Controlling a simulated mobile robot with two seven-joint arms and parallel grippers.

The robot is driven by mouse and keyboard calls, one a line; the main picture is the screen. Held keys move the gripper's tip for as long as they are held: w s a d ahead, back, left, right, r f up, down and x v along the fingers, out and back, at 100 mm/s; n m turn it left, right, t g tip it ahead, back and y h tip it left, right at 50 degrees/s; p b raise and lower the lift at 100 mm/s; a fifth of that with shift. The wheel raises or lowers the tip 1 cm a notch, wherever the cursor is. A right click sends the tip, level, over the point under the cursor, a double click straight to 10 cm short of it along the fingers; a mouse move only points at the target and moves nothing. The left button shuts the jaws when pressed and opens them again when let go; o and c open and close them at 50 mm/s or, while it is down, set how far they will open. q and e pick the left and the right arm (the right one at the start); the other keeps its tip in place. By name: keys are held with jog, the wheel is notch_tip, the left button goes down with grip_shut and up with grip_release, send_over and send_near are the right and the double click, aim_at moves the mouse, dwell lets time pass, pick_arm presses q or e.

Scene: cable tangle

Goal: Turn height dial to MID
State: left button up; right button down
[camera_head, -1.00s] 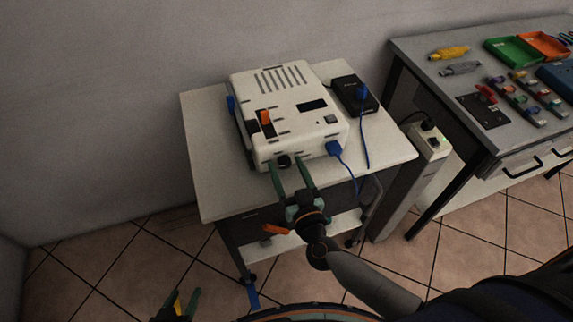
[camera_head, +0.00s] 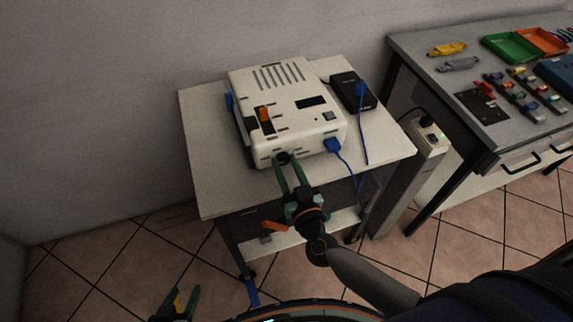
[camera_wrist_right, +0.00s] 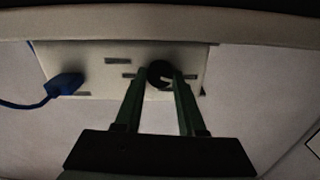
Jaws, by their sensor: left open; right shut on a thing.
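The white machine (camera_head: 285,90) stands on a small white cart. The height dial (camera_head: 283,157) is a black round knob on its front face, left of the blue plug. My right gripper (camera_head: 284,163) reaches up from below and is shut on the dial. In the right wrist view the dial (camera_wrist_right: 159,74) sits between the tips of the green fingers (camera_wrist_right: 160,82). A pale mark shows on the dial, but its setting cannot be read. My left gripper (camera_head: 180,303) is open and empty at the bottom left, low over the floor, far from the machine.
A blue plug (camera_head: 333,146) with a blue cable sits in the machine's front, right of the dial; it also shows in the right wrist view (camera_wrist_right: 66,85). A black box (camera_head: 352,92) stands right of the machine. A grey workbench (camera_head: 420,60) with trays and connectors stands at the right.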

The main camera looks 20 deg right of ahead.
jog(key=shift+m, duration=0.3)
jog(key=m+p, duration=0.1)
jog(key=m, duration=0.4)
jog(key=shift+s+f, duration=0.1)
jog(key=m, duration=0.6)
jog(key=shift+s+f+b, duration=0.15)
jog(key=shift+f+b, duration=0.1)
jog(key=shift+b, duration=0.05)
jog(key=shift+a, duration=0.1)
dwell(1.5)
jog(key=c, duration=0.7)
grip_release()
jog(key=shift+o, duration=1)
jog(key=shift+w+r, duration=0.2)
jog(key=shift+s, duration=0.1)
